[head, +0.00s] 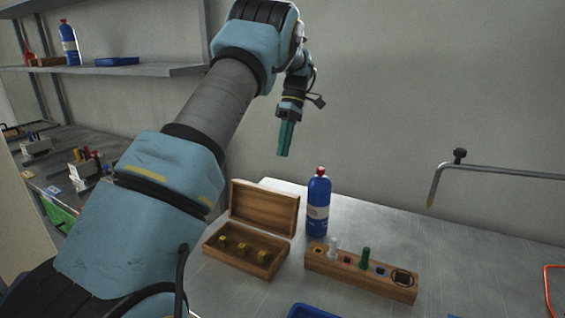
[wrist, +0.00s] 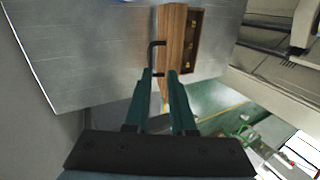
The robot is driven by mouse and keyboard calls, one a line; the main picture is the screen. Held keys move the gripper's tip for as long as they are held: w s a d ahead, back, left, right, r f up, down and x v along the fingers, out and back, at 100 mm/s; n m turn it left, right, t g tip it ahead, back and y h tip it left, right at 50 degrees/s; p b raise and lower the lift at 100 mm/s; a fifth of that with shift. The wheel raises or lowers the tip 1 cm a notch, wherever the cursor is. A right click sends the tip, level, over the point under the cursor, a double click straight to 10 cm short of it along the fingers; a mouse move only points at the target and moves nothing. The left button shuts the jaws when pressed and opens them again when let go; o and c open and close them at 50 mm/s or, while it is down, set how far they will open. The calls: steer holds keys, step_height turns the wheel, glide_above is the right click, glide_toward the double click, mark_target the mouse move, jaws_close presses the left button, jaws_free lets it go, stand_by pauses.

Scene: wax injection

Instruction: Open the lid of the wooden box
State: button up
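The wooden box (head: 238,262) stands on the metal table with its lid (head: 264,208) raised, standing up along the back edge. Several small yellow pieces (head: 242,248) show inside the box. My gripper (head: 285,152) is in the air above and behind the lid, apart from it, fingers pointing down. In the wrist view my gripper (wrist: 160,72) has a gap between its two teal fingers and holds nothing. The lid (wrist: 173,40) shows there past the fingertips, with a dark handle (wrist: 153,57) on its outer face.
A blue bottle (head: 318,210) stands right of the lid. A wooden block (head: 350,282) holding small tools and a blue tray (head: 310,312) are nearer the front. A bent metal pipe (head: 490,170) reaches in from the right.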

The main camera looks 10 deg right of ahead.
mark_target(266, 205)
steer(key=m, duration=0.1)
steer(key=f+m+b, duration=0.1)
steer(key=m+b, duration=0.1)
steer(key=shift+w+d+f+t+h, duration=0.2)
steer(key=shift+w+t+h, duration=0.05)
steer(key=shift+t+h, duration=0.05)
steer(key=shift+c, duration=1.4)
steer(key=m+b, duration=0.2)
steer(key=f+m, duration=0.1)
steer(key=m, duration=0.1)
steer(key=shift+w+d+t+b, duration=0.2)
steer(key=shift+w+t+b, duration=0.1)
steer(key=shift+b, duration=0.1)
jaws_close()
step_height(266, 205, down, 9)
steer(key=s+a+m+t+h+b, duration=0.1)
steer(key=s+a+m+b, duration=0.1)
steer(key=m, duration=0.8)
steer(key=shift+s+t+h, duration=0.3)
steer(key=shift+t+h, duration=0.1)
steer(key=shift+a+b, duration=0.1)
steer(key=shift+b, duration=0.2)
